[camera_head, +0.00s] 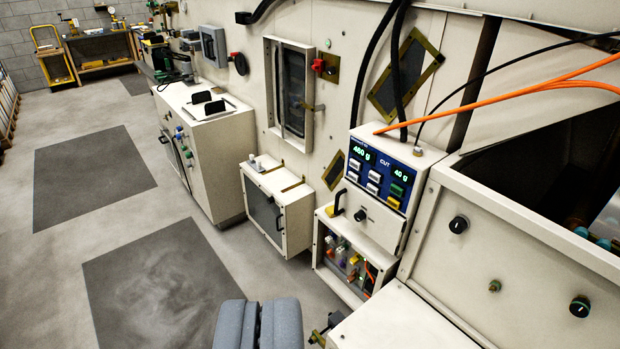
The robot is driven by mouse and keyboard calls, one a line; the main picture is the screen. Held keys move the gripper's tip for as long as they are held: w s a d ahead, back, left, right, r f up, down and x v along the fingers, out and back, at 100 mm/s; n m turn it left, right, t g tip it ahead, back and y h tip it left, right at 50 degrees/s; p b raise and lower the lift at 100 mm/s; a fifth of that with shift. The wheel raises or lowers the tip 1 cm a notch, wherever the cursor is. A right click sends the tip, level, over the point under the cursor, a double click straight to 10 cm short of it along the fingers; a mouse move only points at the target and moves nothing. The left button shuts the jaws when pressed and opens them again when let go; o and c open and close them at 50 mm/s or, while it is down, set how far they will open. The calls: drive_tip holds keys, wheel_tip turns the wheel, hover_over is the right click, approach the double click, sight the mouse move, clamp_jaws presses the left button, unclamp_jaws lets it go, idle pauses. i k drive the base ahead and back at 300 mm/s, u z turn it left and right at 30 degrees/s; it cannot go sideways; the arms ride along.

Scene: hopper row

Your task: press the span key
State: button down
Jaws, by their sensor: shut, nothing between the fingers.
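A blue control panel (381,181) sits on the white weighing unit, right of centre. It has two lit green readouts that seem to read 400 g and 40 g, with the word CUT between them. Below them are several pale keys (373,177), a green key (396,190) and a yellow key (393,203). The key labels are too small to read, so I cannot tell which is the span key. My gripper (258,322) shows at the bottom edge, its two grey fingers shut and empty. It is well below and left of the panel, apart from it.
Under the panel are a black knob (360,215), a black handle and an open bay with coloured wiring (345,262). Orange cables (480,98) and black cables run above the panel. A white hopper housing (520,240) stands at right. The floor at left is clear, with dark mats (165,285).

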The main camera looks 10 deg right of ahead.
sight(355, 177)
drive_tip(key=u, duration=1.55)
drive_tip(key=i, duration=2.4)
drive_tip(key=z, duration=3.35)
